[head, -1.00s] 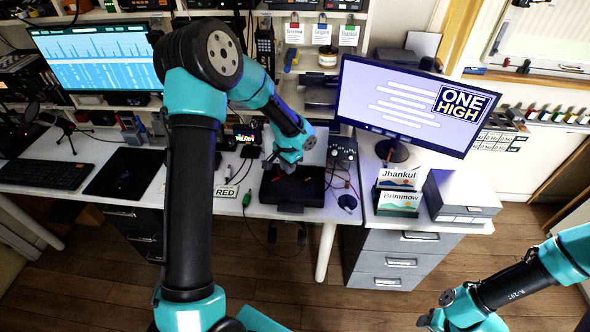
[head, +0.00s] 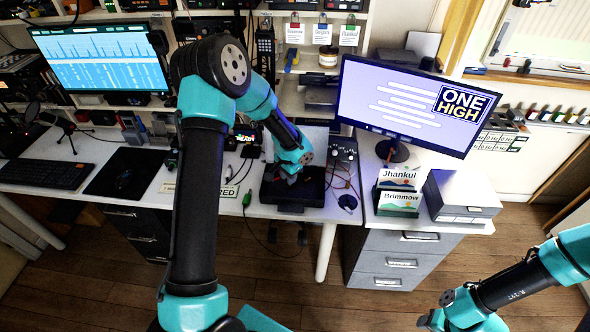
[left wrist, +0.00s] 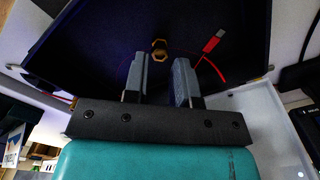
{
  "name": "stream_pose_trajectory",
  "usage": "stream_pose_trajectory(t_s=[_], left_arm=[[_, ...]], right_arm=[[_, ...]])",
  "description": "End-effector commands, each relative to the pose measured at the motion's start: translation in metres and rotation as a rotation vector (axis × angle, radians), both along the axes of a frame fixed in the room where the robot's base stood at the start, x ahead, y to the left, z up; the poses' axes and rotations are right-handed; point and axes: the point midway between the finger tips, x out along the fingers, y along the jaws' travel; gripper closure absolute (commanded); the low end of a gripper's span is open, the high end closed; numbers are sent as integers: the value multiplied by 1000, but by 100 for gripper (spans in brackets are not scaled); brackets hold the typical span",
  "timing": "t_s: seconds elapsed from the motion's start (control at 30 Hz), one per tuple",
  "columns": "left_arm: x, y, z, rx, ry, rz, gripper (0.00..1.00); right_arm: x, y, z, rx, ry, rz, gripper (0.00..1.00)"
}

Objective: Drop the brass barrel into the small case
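A small brass barrel (left wrist: 159,48) shows in the left wrist view against the dark inside of an open black case (left wrist: 95,42). It is just past my left fingertips, nearer the left finger. I cannot tell its exact height. The case (head: 291,207) stands on the desk in the head view, where the barrel cannot be made out. My left gripper (head: 291,181) points down into the case. In the left wrist view its fingers (left wrist: 160,58) are apart with an empty gap between them. My right gripper (head: 432,318) is at the bottom edge of the head view, too unclear to read.
A red cable plug (left wrist: 213,42) shows at the case's right side in the left wrist view. A black box with knobs (head: 343,151) and thin leads stands right of the case. A monitor (head: 410,105) and card stand (head: 398,199) are farther right. A green plug (head: 247,198) lies left.

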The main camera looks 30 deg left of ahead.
Motion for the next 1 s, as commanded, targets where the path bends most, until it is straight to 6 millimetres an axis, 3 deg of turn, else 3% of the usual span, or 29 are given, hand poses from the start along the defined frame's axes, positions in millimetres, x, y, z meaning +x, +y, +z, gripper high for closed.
stream_pose_trajectory(t_s=[0.2,0.57,0.77,1.0], left_arm=[[0,0,0,0,0,0,54],[0,0,5,1,-1,0,54],[1,0,28,2,-5,-1,54],[1,0,72,2,-5,0,54]], right_arm=[[0,0,0,0,0,0,57],[0,0,0,0,0,0,57],[0,0,0,0,0,0,57],[0,0,0,0,0,0,57]])
